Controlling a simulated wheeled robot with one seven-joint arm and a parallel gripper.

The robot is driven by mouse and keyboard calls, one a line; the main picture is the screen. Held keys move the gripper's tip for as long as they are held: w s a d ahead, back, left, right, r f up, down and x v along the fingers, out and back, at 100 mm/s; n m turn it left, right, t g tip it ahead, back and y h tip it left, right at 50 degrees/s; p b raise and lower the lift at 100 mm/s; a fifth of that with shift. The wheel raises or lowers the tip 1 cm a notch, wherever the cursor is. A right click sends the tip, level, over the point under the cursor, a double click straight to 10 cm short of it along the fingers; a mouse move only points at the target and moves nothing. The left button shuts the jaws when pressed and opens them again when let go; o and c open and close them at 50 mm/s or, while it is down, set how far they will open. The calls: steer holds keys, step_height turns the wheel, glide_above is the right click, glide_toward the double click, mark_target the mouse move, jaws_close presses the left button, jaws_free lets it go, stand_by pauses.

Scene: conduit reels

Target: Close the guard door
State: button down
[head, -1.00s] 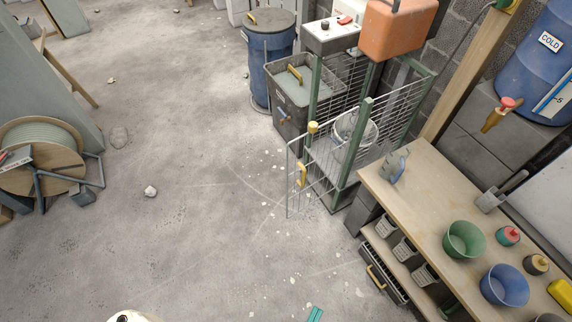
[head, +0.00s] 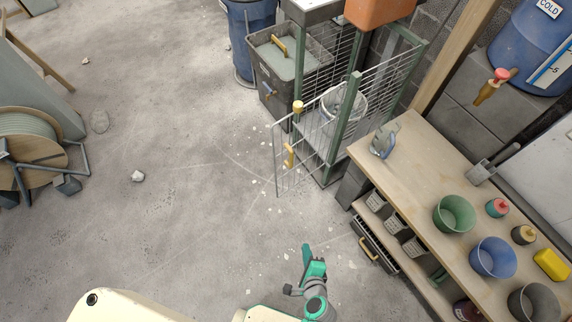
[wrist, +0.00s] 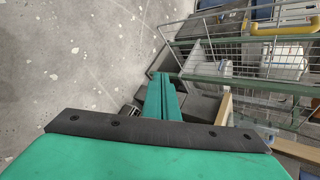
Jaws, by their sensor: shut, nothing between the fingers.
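The guard door (head: 281,165) is a pale wire-mesh panel with a yellow handle (head: 290,155). It stands ajar, swung out from the green-framed wire cage (head: 345,122) over the floor. In the wrist view, a yellow handle (wrist: 285,24) shows at the top right by wire mesh (wrist: 240,55). My gripper (head: 306,247) is teal, shut and empty. It is in front of the door, lower in the picture and apart from it. Its closed fingers (wrist: 163,88) also show in the wrist view, left of and below the mesh.
A wooden workbench (head: 410,165) with cups and bottles stands right of the cage. A dark tub (head: 290,75) and a blue barrel (head: 240,30) stand behind the door. A cable reel (head: 30,150) is far left. The floor (head: 180,200) left of the door is mostly clear.

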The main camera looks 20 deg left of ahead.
steer(key=w+a+r+m+y, duration=0.25)
steer(key=w+m+y, duration=0.25)
steer(key=w, duration=0.4)
steer(key=m+y, duration=0.3)
steer(key=y, duration=0.3)
glide_toward(280, 159)
steer(key=shift+t, duration=0.3)
steer(key=x, duration=0.6)
steer(key=shift+s+a, duration=0.2)
steer(key=shift+s, duration=0.05)
steer(key=shift+w+a, duration=0.1)
steer(key=shift+w, duration=0.1)
steer(key=shift+f, duration=0.1)
